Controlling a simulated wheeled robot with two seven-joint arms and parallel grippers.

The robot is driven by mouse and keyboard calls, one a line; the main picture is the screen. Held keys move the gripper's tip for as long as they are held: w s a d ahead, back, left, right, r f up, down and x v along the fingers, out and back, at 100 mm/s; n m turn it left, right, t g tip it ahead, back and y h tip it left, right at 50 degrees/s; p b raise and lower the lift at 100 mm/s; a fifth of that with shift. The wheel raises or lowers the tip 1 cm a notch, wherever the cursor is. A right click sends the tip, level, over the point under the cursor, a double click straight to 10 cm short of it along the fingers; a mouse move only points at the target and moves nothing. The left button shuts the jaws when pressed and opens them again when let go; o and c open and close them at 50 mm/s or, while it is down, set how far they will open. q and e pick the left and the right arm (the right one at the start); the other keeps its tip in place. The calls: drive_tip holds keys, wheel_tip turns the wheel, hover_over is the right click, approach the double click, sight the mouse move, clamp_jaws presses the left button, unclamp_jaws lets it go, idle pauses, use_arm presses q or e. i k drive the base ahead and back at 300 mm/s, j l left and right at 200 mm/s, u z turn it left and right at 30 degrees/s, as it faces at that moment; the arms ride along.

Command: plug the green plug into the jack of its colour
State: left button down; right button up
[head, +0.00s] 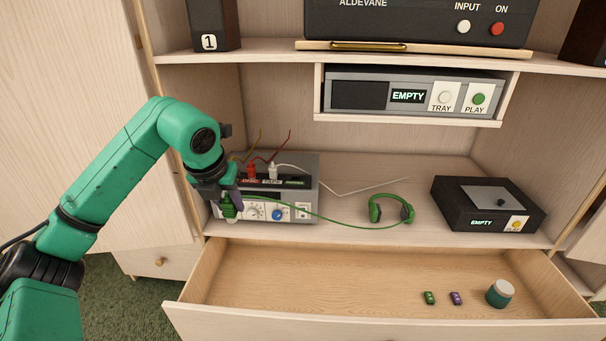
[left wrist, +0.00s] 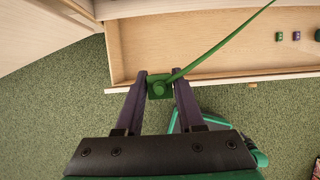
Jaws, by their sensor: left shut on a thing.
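My left gripper (head: 230,208) is shut on the green plug (head: 229,211), in front of the left end of the grey unit (head: 309,199) on the cabinet shelf. In the left wrist view the green plug (left wrist: 160,87) sits between the two fingertips, with its cord leading up and right. In the head view the green cord runs to green headphones (head: 376,211) on the shelf. A red plug (head: 251,171) and a white plug (head: 272,171) stand upright on top of the unit. A label with green lettering (head: 294,183) is to their right. I cannot make out the green jack. My right gripper is not in view.
A black box marked EMPTY (head: 485,224) stands on the shelf at right. The open drawer (head: 300,270) below holds a green block (head: 429,298), a purple block (head: 456,298) and a teal jar (head: 499,297). A grey player (head: 360,94) hangs above.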

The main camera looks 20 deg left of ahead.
sight(295, 183)
drive_tip(key=i, duration=1.1)
